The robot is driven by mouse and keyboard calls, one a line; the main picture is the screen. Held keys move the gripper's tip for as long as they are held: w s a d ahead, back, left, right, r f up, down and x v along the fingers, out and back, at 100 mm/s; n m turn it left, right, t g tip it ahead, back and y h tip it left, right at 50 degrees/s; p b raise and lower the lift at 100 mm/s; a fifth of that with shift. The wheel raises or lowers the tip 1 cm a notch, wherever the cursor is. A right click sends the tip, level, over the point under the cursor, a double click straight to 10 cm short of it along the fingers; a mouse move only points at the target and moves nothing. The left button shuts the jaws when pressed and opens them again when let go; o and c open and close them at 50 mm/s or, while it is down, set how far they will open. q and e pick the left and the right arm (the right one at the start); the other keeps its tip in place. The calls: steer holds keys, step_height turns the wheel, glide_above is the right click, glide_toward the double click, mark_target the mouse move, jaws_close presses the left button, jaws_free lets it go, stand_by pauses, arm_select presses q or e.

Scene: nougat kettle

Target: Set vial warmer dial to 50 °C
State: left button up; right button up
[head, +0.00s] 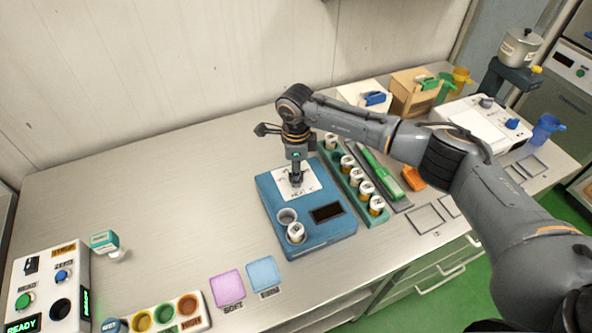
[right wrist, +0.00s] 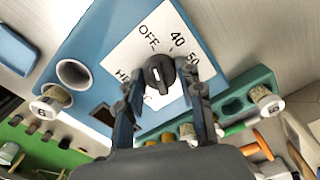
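The vial warmer (head: 318,243) is a blue box on the steel bench, with a white dial plate (head: 316,178), a dark display (head: 326,212) and two round wells. One well holds a white-capped vial (head: 295,232); the other is empty. In the right wrist view the black dial (right wrist: 158,75) sits on the plate marked OFF, 40 and 50; lower print is partly covered. I cannot clearly tell where its pointer aims. My right gripper (head: 296,184) is over the plate, pointing down. In the wrist view its open fingers (right wrist: 165,82) stand either side of the dial, with gaps. My left gripper is out of view.
A green rack (head: 372,218) with several vials stands right of the warmer. Pink (head: 227,287) and light blue (head: 264,273) pads lie in front left. A white button box (head: 45,290) is at far left. The bench's back left is clear.

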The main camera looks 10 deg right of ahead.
steer(key=c, duration=0.3)
steer(key=shift+c, duration=0.2)
steer(key=m+b, duration=0.1)
steer(key=m, duration=0.1)
steer(key=m+b, duration=0.1)
steer(key=b, duration=0.1)
steer(key=shift+f+m+b, duration=0.2)
steer(key=shift+m+b, duration=0.1)
steer(key=shift+m, duration=0.1)
steer(key=m+b, duration=0.3)
steer(key=m, duration=0.1)
steer(key=shift+m, duration=0.3)
steer(key=m+b, duration=0.3)
steer(key=m, duration=0.2)
steer(key=shift+r+m+b, duration=0.2)
steer(key=shift+m+b, duration=0.75)
steer(key=shift+m, duration=1.15)
